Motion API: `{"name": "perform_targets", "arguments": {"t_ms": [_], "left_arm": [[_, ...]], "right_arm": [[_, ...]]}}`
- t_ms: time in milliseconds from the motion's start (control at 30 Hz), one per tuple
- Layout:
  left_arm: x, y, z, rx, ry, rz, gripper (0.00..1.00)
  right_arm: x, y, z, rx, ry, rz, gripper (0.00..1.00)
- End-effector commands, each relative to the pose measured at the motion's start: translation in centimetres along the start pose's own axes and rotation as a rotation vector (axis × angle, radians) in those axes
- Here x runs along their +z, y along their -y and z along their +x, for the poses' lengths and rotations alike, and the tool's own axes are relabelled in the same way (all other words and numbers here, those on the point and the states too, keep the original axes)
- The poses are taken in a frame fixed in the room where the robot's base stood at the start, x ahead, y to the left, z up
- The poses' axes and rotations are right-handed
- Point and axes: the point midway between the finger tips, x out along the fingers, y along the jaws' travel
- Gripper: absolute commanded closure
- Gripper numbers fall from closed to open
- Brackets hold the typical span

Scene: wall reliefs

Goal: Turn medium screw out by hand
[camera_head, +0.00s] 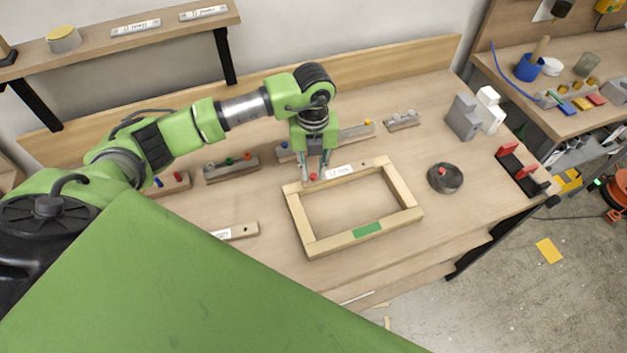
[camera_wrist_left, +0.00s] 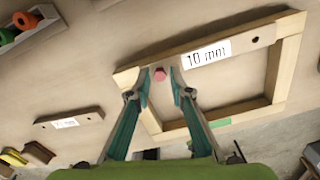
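A red hex screw head (camera_head: 313,176) sits at the left part of a wooden strip (camera_head: 347,171) along the back of a wooden frame (camera_head: 302,222). In the left wrist view the screw head (camera_wrist_left: 158,74) is close by, and the strip carries a label reading "10 mm" (camera_wrist_left: 206,53). My left gripper (camera_head: 314,174) points down over the screw. In the left wrist view its fingertips (camera_wrist_left: 160,79) stand either side of the red head, with a small gap visible at each side. How deep the screw sits is hidden. My right gripper is not in view.
A round dark dish (camera_head: 446,180) with a red piece inside stands right of the frame. Another labelled strip (camera_head: 236,232) lies left of it. Wooden racks with coloured pieces (camera_head: 231,168) stand behind. Grey blocks (camera_head: 464,118) stand at the back right. The tabletop between frame and dish is clear.

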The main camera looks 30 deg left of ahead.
Motion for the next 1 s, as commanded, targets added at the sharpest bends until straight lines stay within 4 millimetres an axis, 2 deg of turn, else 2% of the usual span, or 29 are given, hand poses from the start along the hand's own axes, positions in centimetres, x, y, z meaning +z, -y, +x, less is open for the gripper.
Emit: {"name": "perform_targets", "arguments": {"t_ms": [33,267,500,767,1000], "left_arm": [[0.1,0.0,0.3,0.000,0.002,0.047,0.80],[0.0,0.0,0.2,0.000,0.001,0.172,0.80],[0.1,0.0,0.4,0.001,0.002,0.490,0.80],[0.0,0.0,0.1,0.000,0.001,0.649,0.80],[0.0,0.0,0.5,0.001,0.001,0.946,0.80]], "right_arm": [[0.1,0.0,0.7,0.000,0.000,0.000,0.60],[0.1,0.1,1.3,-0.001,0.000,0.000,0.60],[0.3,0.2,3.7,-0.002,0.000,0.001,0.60],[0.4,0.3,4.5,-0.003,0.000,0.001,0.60],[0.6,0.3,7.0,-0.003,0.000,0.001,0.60]]}}
